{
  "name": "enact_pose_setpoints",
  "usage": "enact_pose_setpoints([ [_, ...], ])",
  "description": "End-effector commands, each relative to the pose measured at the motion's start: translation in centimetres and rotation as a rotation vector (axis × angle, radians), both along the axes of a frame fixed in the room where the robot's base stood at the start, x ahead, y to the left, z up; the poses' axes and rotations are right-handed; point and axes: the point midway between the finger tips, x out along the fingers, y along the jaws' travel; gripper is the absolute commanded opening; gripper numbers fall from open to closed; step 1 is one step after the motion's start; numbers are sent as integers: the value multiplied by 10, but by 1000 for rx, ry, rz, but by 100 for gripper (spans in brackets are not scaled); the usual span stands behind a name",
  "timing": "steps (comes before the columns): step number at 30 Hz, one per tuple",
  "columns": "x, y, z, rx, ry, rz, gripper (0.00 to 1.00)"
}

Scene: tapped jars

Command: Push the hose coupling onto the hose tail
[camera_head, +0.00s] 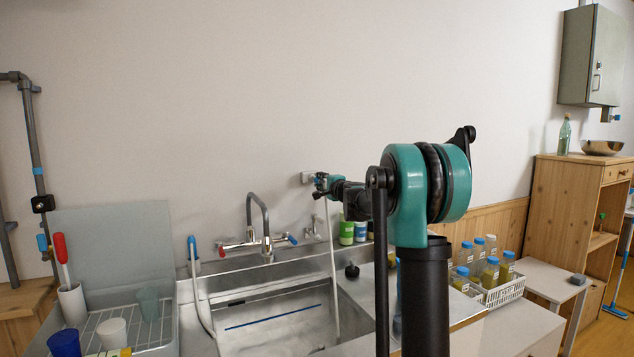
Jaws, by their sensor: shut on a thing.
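My gripper (322,185) is small and far off in the head view, in front of the wall above the back of the sink. It is shut on what looks like the hose coupling, which is mostly hidden by the fingers. A pale hose (332,260) hangs from the gripper down into the sink. A small light-grey fitting (307,177) shows just left of the gripper at the wall. It may be the hose tail; I cannot tell whether the coupling touches it.
The steel sink (215,290) has a mixer tap (265,215) with red and blue handles. A second hose (193,255) with a blue end stands left of it. A dish rack (105,325) is far left. A white basket (500,293) of blue-capped bottles stands right of my arm.

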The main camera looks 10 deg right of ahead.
Motion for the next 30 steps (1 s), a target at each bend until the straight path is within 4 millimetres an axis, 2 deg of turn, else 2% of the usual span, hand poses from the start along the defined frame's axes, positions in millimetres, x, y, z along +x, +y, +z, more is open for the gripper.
enact_pose_setpoints([
  [21,-54,-18,0,0,0,0,0],
  [30,-60,-19,0,0,0,0,0],
])
